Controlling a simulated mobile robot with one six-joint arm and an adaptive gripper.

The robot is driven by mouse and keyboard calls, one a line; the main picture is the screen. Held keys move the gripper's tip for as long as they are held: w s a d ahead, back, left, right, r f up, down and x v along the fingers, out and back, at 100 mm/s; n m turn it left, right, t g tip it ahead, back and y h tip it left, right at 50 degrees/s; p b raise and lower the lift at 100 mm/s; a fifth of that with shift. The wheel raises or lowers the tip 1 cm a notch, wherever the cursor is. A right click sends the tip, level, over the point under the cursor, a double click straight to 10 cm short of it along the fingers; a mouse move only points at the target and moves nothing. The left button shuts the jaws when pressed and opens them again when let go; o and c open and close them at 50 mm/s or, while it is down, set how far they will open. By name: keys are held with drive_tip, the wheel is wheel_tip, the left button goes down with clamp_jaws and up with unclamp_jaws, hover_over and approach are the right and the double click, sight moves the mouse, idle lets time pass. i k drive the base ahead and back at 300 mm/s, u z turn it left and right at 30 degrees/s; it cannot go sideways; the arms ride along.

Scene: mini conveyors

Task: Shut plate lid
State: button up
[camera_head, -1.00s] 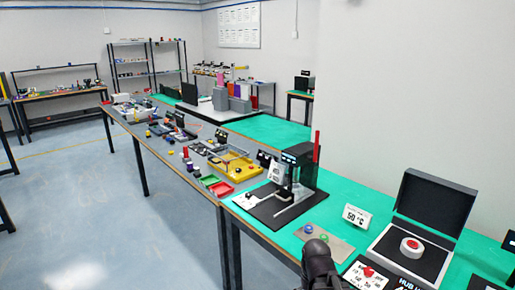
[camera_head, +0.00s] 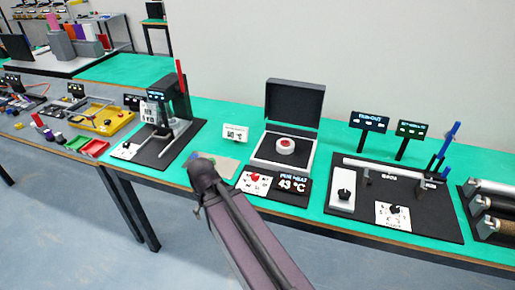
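The plate lid (camera_head: 295,101) is a dark, flat panel that stands upright, open, at the back of a shallow grey box (camera_head: 258,160). A round white piece with a red top (camera_head: 285,145) sits inside the box. A panel in front reads 43 °C (camera_head: 293,184), next to a white card with a red knob (camera_head: 255,179). My arm reaches up from the bottom, its dark joint left of the card and in front of the bench. My gripper's fingers do not show.
A small white sign (camera_head: 235,133) stands left of the box. A black press-like station (camera_head: 172,108) is farther left. A station with a rail and two dark displays (camera_head: 369,121) stands right. Green bench surface (camera_head: 338,140) is clear between them.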

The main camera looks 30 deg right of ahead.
sight(296, 102)
drive_tip(key=u, duration=0.15)
drive_tip(key=k, duration=0.55)
drive_tip(key=z, duration=1.05)
drive_tip(key=i, duration=0.6)
drive_tip(key=z, duration=0.15)
